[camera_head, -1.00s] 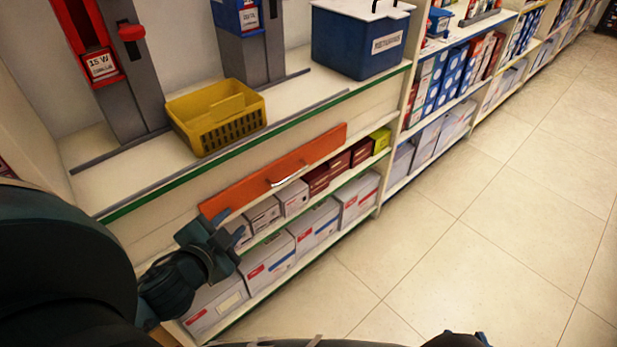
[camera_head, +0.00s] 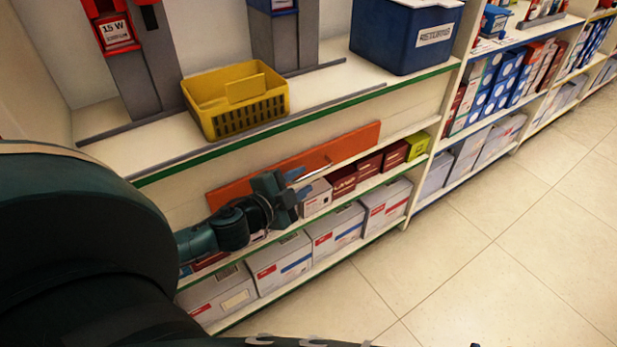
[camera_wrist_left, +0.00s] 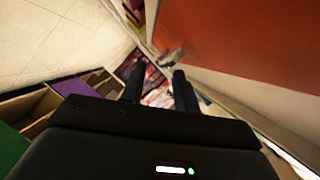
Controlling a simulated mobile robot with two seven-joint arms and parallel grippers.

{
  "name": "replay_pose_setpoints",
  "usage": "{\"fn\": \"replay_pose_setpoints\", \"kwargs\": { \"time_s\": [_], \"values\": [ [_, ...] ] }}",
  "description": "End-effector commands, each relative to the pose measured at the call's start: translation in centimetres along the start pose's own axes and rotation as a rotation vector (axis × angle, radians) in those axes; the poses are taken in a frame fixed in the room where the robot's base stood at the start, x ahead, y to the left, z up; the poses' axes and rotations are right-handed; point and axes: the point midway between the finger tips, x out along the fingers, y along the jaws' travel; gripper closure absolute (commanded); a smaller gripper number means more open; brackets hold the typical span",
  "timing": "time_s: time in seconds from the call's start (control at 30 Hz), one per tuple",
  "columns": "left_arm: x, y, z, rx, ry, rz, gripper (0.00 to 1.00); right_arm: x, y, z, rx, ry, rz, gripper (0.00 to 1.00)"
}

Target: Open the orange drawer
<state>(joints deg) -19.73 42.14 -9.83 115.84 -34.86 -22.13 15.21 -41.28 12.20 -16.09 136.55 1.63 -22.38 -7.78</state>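The orange drawer (camera_head: 350,143) has a long flat front set in the shelf unit below the top counter; it looks shut. Its thin metal handle (camera_head: 318,172) sticks out from the front, just right of my left gripper's fingertips. My left gripper (camera_head: 301,183) is open and empty, close in front of the drawer, and hides part of its lower edge. In the left wrist view the two fingers (camera_wrist_left: 158,84) are apart, with the orange front (camera_wrist_left: 240,40) to their right. I cannot tell whether the fingers touch the handle. My right gripper is not in view.
A yellow basket (camera_head: 236,103) and a blue box (camera_head: 405,42) stand on the counter above the drawer. Boxes (camera_head: 335,230) line the shelves below, close under my left arm. The tiled floor (camera_head: 500,260) at the right is clear.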

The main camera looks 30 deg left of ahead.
Motion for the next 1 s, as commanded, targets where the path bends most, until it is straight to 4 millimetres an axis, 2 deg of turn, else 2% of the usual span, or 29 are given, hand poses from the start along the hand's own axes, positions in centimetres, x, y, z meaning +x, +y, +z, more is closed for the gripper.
{"fn": "replay_pose_setpoints", "kwargs": {
  "time_s": [0.1, 0.3, 0.67, 1.0],
  "values": [
    [1.7, 0.0, 0.0, 0.002, 0.001, -0.002, 0.69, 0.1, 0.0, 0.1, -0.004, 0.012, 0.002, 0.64],
    [3.2, -0.1, 0.0, 0.001, 0.000, -0.001, 0.69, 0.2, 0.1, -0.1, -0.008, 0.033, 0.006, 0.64],
    [3.4, 0.0, 0.0, 0.001, -0.001, 0.001, 0.70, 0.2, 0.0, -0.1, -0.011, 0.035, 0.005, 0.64],
    [3.4, 0.0, 0.0, 0.000, -0.001, 0.001, 0.98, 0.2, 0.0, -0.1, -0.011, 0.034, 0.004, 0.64]
  ]
}}
